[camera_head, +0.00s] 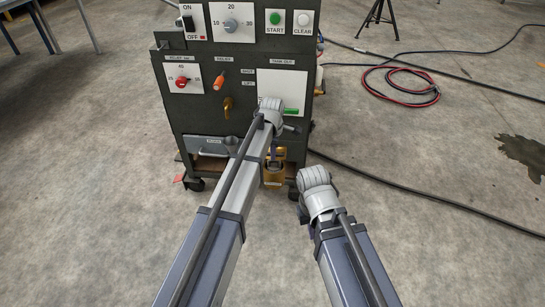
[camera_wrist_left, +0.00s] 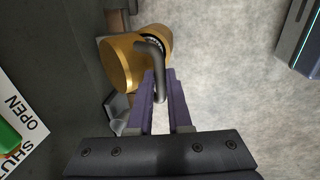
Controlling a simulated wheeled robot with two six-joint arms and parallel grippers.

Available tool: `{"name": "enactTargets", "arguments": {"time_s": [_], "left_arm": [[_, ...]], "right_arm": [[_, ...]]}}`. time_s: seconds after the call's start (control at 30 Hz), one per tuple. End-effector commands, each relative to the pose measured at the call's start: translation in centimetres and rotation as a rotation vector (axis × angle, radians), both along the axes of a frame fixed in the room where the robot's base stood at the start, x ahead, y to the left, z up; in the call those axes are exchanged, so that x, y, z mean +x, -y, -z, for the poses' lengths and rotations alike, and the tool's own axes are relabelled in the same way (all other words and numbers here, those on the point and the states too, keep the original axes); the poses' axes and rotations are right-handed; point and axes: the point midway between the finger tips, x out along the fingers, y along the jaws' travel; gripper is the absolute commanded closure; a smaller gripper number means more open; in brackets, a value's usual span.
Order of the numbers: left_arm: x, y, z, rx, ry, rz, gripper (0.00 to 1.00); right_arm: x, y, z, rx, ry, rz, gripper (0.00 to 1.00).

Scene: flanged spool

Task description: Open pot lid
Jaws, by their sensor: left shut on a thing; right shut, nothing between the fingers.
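The brass pot lid (camera_wrist_left: 125,68) is a round cap on a short brass body with a grey bent handle (camera_wrist_left: 148,48). In the left wrist view my left gripper (camera_wrist_left: 160,92) has its purple fingers shut on the free end of the handle. In the head view the brass pot (camera_head: 274,178) sits low at the front of the machine, partly hidden by my left gripper (camera_head: 273,150) and arm. My right gripper (camera_head: 303,212) is low to the right, apart from the machine; its fingers are mostly hidden, and it holds nothing visible.
The dark machine cabinet (camera_head: 190,115) stands on castors with knobs, buttons and a brass tap (camera_head: 227,107). A white panel with a green handle (camera_head: 291,112) is just above the pot. Red and black hoses (camera_head: 405,90) lie at the right. The floor in front is clear.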

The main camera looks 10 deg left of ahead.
Motion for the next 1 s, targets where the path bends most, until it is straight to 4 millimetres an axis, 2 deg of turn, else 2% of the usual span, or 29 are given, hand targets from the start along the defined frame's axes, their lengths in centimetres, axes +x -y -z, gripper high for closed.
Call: {"name": "enactTargets", "arguments": {"time_s": [0.03,0.1,0.57,0.6,0.8,0.87,1.0], "left_arm": [[1.04,-0.03,-0.48,0.000,0.010,-0.002,1.00],[1.33,-0.04,-0.68,0.000,0.010,-0.002,1.00],[1.53,-0.04,-0.79,0.000,0.010,-0.002,1.00],[1.53,-0.04,-0.79,0.000,0.010,-0.002,0.82],[1.36,-0.03,-0.80,0.000,0.007,-0.002,0.59],[1.31,-0.02,-0.81,0.000,0.006,-0.002,0.53],[1.24,0.00,-0.83,-0.001,0.005,-0.001,0.53]], "right_arm": [[0.00,-0.02,-0.43,0.001,0.000,0.000,1.00],[0.00,-0.03,-0.63,0.001,0.000,0.000,1.00],[-0.01,-0.04,-0.74,0.002,-0.001,0.000,1.00],[-0.01,-0.04,-0.74,0.002,-0.001,0.000,1.00],[-0.01,-0.04,-0.77,0.002,-0.001,0.000,1.00],[-0.01,-0.04,-0.78,0.002,-0.001,0.000,1.00],[-0.01,-0.04,-0.80,0.002,-0.001,0.000,1.00]]}}
